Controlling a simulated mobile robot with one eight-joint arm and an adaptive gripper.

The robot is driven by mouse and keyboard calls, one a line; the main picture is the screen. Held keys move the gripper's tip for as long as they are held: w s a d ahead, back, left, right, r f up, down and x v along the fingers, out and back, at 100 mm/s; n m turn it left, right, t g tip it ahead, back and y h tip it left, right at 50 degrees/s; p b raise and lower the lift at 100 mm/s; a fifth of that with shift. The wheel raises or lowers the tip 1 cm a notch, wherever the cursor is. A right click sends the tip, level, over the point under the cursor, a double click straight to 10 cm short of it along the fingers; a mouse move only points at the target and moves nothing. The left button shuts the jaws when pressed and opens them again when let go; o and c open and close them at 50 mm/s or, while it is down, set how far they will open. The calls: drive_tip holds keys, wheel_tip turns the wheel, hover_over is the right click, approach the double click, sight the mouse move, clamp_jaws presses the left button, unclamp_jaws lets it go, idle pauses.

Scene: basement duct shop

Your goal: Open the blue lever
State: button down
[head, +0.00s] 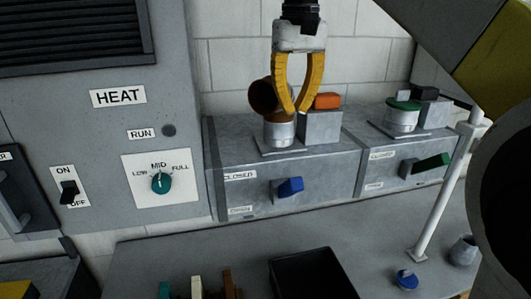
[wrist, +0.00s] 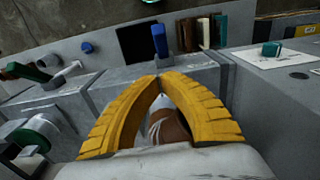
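The blue lever (head: 290,187) is on the front face of a grey metal duct box (head: 330,175). It sticks out to the right, tilted slightly up. A label reading CLOSED (head: 240,176) is to its upper left; a lower label (head: 240,210) is too small to read. The lever also shows in the wrist view (wrist: 159,40), just beyond my fingertips. My gripper (head: 296,110) has yellow fingers and points down above the box, higher than the lever and apart from it. Its fingertips (wrist: 160,78) meet, with nothing visibly held between them.
A round metal collar (head: 279,132) with a brown flap (head: 263,96) and an orange-topped block (head: 326,102) stand on the box beneath my gripper. A second box with a green lever (head: 432,160) is at right. A black tray (head: 306,272) lies on the bench below.

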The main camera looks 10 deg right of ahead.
sight(289, 188)
drive_tip(key=shift+w+r, duration=0.3)
drive_tip(key=shift+r, duration=0.05)
drive_tip(key=shift+s, duration=0.15)
wheel_tip(289, 188, down, 10)
drive_tip(key=shift+r, duration=0.25)
drive_tip(key=s+f, duration=0.2)
drive_tip(key=shift+f+p, duration=0.3)
drive_tip(key=shift+p, duration=0.05)
drive_tip(key=shift+s+f, duration=0.15)
drive_tip(key=shift+s, duration=0.2)
drive_tip(key=shift+s+f, duration=0.1)
drive_tip(key=shift+f, duration=0.05)
